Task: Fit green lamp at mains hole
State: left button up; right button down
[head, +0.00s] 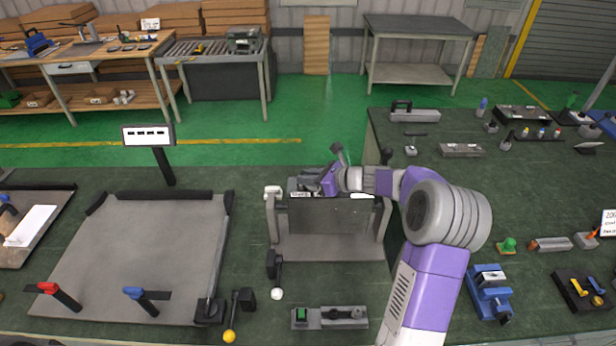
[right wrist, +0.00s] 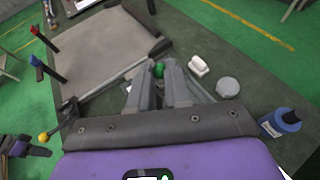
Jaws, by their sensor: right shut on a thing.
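My right gripper (right wrist: 158,88) is shut on a small green piece, which looks like the green lamp (right wrist: 158,70); only its rounded green top shows between the fingertips. In the head view the purple hand of my right gripper (head: 308,184) is over the top of a grey box-like fixture (head: 325,222) in the middle of the bench. The fingers and the lamp are hard to make out there. The mains hole cannot be made out. A dark and purple part at the left edge of the wrist view looks like my left gripper (right wrist: 36,150); its jaws are unclear.
A grey plate (head: 150,255) with red and blue clamps lies left of the fixture. A yellow-knobbed lever (head: 229,336) and a white-knobbed lever (head: 277,293) stand in front. Another green piece (head: 507,244) and a blue vise (head: 490,290) sit at right.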

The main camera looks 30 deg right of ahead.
jog(key=shift+f+b, duration=0.55)
jog(key=shift+f, duration=0.15)
jog(key=c, duration=1)
grip_release()
jog(key=v, duration=0.7)
jog(key=shift+s, duration=0.3)
jog(key=shift+d+r, duration=0.1)
jog(key=shift+r, duration=0.05)
